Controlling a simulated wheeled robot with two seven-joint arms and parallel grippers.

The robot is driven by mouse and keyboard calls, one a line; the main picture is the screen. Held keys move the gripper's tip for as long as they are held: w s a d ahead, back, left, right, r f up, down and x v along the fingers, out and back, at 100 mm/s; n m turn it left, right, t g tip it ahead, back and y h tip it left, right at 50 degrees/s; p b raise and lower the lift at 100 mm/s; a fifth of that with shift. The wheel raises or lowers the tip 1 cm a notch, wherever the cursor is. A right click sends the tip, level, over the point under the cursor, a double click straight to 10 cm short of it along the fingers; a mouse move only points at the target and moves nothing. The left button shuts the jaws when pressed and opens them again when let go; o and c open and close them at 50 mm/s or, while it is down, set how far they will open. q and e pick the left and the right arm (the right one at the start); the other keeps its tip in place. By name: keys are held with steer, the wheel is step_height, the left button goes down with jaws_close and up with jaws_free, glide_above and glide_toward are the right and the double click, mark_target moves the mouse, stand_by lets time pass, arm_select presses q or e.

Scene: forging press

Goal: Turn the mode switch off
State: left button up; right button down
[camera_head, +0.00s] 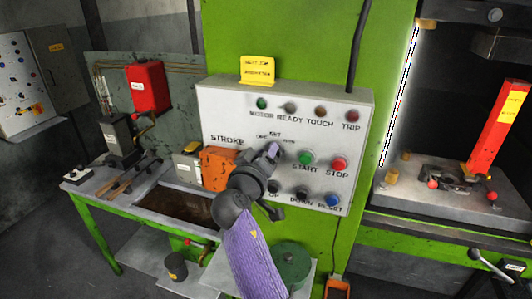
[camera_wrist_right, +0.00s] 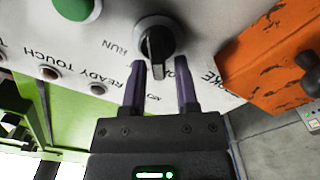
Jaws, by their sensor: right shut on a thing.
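The mode switch (camera_wrist_right: 154,38) is a round black knob with a raised grip bar on the pale control panel. In the right wrist view its bar points down between my fingertips, with the RUN label to the left. The label under the bar is partly hidden. My right gripper (camera_wrist_right: 160,78) has its two purple fingers on either side of the bar's end and is shut on it. In the head view the right gripper (camera_head: 272,152) is at the panel, below the SET label, and hides the knob. My left gripper is out of view.
The control panel (camera_head: 225,112) carries a green START button (camera_head: 306,158), a red STOP button (camera_head: 339,163) and several lamps. An orange box (camera_head: 218,167) juts out just left of my right gripper. A yellow sign (camera_head: 258,70) stands on top.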

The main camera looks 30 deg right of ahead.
steer(key=shift+f+n, duration=0.15)
steer(key=shift+n, duration=0.35)
steer(key=c, duration=0.7)
jaws_free()
steer(key=shift+o, duration=0.2)
